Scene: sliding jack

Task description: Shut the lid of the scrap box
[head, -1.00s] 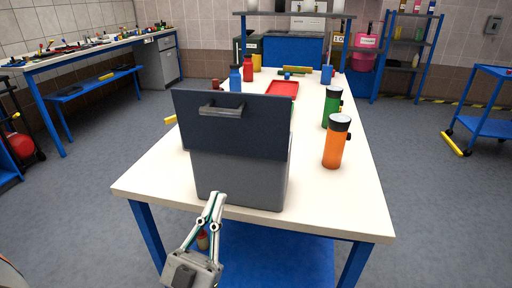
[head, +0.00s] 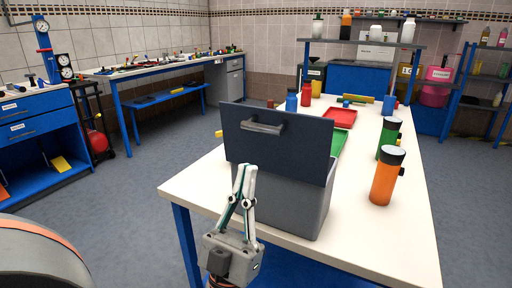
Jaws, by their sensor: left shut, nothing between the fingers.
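The scrap box (head: 308,210) is a grey box near the front left edge of the white table. Its dark lid (head: 297,150) stands raised, its face with a grey bar handle (head: 263,126) turned toward me. My left gripper (head: 244,168) is shut and empty, fingers pointing up. In the picture it overlaps the box's near side, below the handle; I cannot tell whether it touches. The inside of the box is hidden. My right gripper is not in view.
An orange bottle (head: 388,178) and a green bottle (head: 388,139) stand right of the box on the table (head: 352,235). A red tray (head: 340,117) and a green tray (head: 337,143) lie behind it. Free tabletop lies front right.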

